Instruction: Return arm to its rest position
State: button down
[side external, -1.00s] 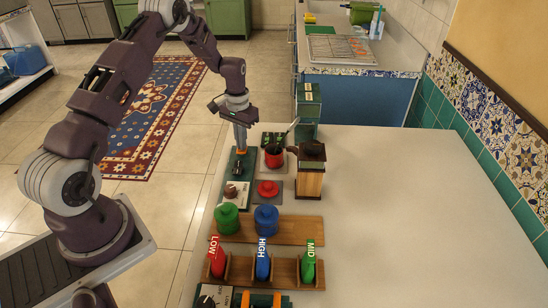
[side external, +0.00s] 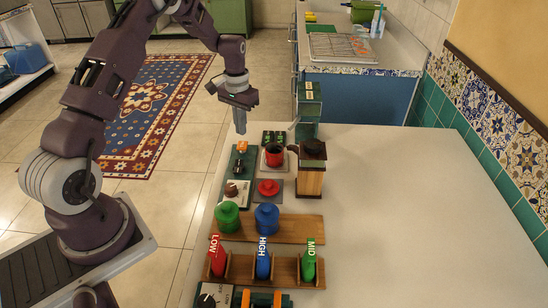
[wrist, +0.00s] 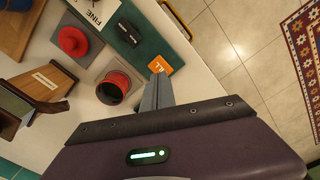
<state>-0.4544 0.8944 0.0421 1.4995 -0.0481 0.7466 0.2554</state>
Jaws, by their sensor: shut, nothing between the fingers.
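My gripper (side external: 241,128) hangs above the far left edge of the white table (side external: 400,215), fingers pointing down. Its fingers are together and hold nothing. In the wrist view the closed fingers (wrist: 156,92) show over the table's edge, near the orange tag (wrist: 160,66). Below my gripper in the side view is a dark green board (side external: 240,165) with small dark parts and an orange piece on it. My gripper is apart from everything on the table.
Nearer are a red knob (side external: 268,188), green (side external: 227,217) and blue (side external: 267,217) lidded pieces, and labelled LOW, HIGH and MID pieces. The table's right side is clear.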

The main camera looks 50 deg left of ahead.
jog(key=s+d+r+t, duration=0.1)
jog(key=s+d+r, duration=0.25)
jog(key=r, duration=0.35)
jog(key=s+d+r+m+t, duration=0.1)
jog(key=s+d+r, duration=0.1)
jog(key=d+r, duration=0.4)
jog(key=s+d+r+t, duration=0.1)
jog(key=s+d+r, duration=0.25)
jog(key=r, duration=0.45)
jog(key=s+d+r+m+t, duration=0.1)
jog(key=s+d, duration=0.3)
jog(key=s, duration=0.6)
jog(key=s+d+r+m+t, duration=0.1)
jog(key=s+d, duration=0.4)
jog(key=s, duration=0.5)
jog(key=shift+r+t, duration=0.3)
jog(key=shift+r, duration=0.5)
